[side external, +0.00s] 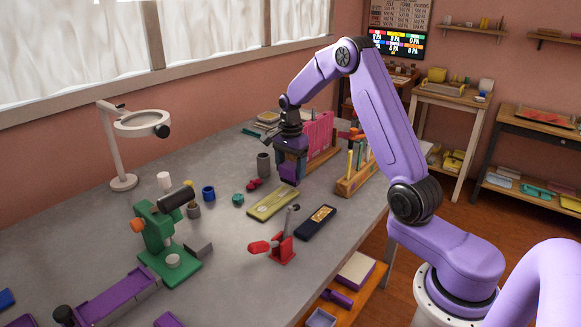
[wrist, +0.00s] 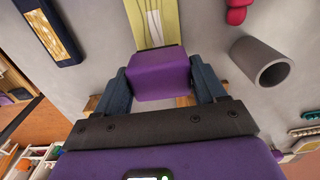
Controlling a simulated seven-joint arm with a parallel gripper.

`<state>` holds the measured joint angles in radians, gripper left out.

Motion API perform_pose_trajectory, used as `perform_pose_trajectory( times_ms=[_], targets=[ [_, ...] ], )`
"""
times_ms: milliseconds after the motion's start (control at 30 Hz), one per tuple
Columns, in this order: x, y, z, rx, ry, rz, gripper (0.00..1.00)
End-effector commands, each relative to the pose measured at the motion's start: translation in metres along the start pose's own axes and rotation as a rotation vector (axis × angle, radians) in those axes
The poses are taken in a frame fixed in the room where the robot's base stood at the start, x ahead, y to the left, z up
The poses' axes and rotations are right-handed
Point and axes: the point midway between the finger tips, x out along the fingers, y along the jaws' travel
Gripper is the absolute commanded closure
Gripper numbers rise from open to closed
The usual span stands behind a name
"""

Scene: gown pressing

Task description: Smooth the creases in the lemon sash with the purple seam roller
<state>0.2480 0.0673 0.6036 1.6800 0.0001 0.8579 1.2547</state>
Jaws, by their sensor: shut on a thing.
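The lemon sash (side external: 272,204) is a flat yellow strip on the grey table, below my gripper in the side view. In the wrist view the sash (wrist: 153,22) runs up from behind the roller, with thin pale crease lines along it. My gripper (side external: 290,158) points down at the sash's far end, shut on the purple seam roller (wrist: 160,75), a block-like purple piece between the two dark fingers. The roller (side external: 289,172) also shows below the fingers in the side view. I cannot tell whether it touches the sash. The roller hides part of the sash in the wrist view.
A dark blue case with a gold panel (side external: 316,222) lies right of the sash. A grey cup (side external: 263,164) and small red piece (side external: 254,184) are on its left. A red clamp (side external: 281,248) stands nearer the camera. A wooden rack (side external: 355,181) stands at the right edge.

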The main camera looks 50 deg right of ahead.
Motion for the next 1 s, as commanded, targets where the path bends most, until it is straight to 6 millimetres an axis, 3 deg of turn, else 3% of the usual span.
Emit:
perform_pose_trajectory(
  times_ms=[1000],
  targets=[
    [0.017, 0.0, 0.0, 0.0, 0.0, 0.0, 0.64]
  ],
)
